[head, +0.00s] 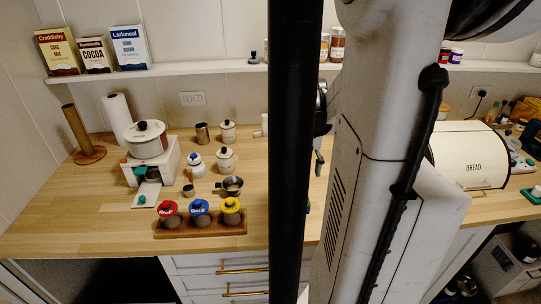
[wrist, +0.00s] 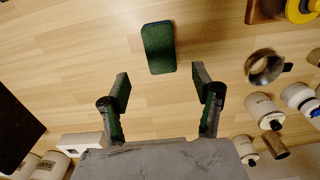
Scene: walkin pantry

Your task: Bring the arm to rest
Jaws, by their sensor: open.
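My gripper (wrist: 160,84) is open and empty in the wrist view, its two fingers apart above the wooden counter (wrist: 70,60). A dark green block (wrist: 158,48) lies on the counter just beyond the fingertips, apart from them. In the head view my arm rises large at right of centre. Only a small part of the gripper (head: 320,155) shows there beside the dark column, and most of it is hidden. The counter (head: 110,222) also shows in the head view.
A wooden rack (head: 247,224) with red, blue and yellow topped jars stands at the front. Canisters (head: 225,160), a metal pan (head: 231,184) and a white machine (head: 150,165) stand left. A bread box (head: 470,150) stands right. A shelf (head: 190,69) runs behind.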

